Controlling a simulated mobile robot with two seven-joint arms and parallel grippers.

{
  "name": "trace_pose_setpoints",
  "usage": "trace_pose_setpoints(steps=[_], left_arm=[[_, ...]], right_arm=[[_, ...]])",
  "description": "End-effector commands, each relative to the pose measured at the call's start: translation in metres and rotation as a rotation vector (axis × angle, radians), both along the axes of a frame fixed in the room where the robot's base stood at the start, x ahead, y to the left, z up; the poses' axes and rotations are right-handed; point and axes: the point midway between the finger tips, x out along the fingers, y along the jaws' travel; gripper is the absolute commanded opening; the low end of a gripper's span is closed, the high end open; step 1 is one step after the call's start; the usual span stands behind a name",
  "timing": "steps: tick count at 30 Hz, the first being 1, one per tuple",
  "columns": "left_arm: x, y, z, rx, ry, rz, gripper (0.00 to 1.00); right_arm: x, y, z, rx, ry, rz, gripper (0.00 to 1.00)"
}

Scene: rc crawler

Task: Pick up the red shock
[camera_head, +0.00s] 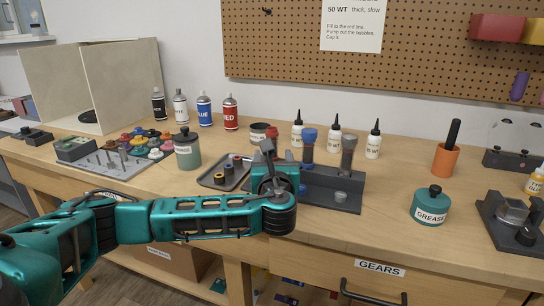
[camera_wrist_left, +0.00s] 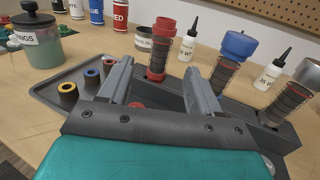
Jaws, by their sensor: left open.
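The red shock (camera_wrist_left: 160,52) stands upright in the dark stand (camera_wrist_left: 240,111), with a red cap and dark coil body. In the head view only its red top (camera_head: 271,133) clearly shows behind my left gripper (camera_head: 268,150). In the left wrist view my left gripper (camera_wrist_left: 158,70) is open and empty. Its two fingers point toward the red shock, which appears between and beyond the tips; I cannot tell the exact gap. The lower end of the shock is partly hidden. My right gripper is not in view.
A blue-topped shock (camera_head: 308,142) and a grey shock (camera_head: 348,152) stand to the right in the stand. A tray (camera_head: 208,180) with small rings lies left. White bottles (camera_head: 297,132) and a dark tin (camera_head: 258,133) are behind. A grease jar (camera_head: 430,207) stands right.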

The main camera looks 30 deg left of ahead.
Motion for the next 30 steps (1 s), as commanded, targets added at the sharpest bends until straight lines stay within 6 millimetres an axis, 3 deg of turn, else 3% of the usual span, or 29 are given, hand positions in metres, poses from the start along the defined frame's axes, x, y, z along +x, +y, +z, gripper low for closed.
trace_pose_setpoints(steps=[3,11,19,30], left_arm=[[0.016,0.011,0.0,0.001,-0.001,0.001,0.63],[0.031,0.022,-0.001,-0.001,-0.002,0.0,0.63],[0.061,0.043,-0.004,0.0,-0.001,0.0,0.63],[0.068,0.048,-0.004,-0.002,0.0,-0.001,0.63]], right_arm=[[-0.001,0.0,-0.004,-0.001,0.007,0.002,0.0],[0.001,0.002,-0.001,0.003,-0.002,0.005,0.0],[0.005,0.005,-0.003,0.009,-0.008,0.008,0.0],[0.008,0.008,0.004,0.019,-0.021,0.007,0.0]])
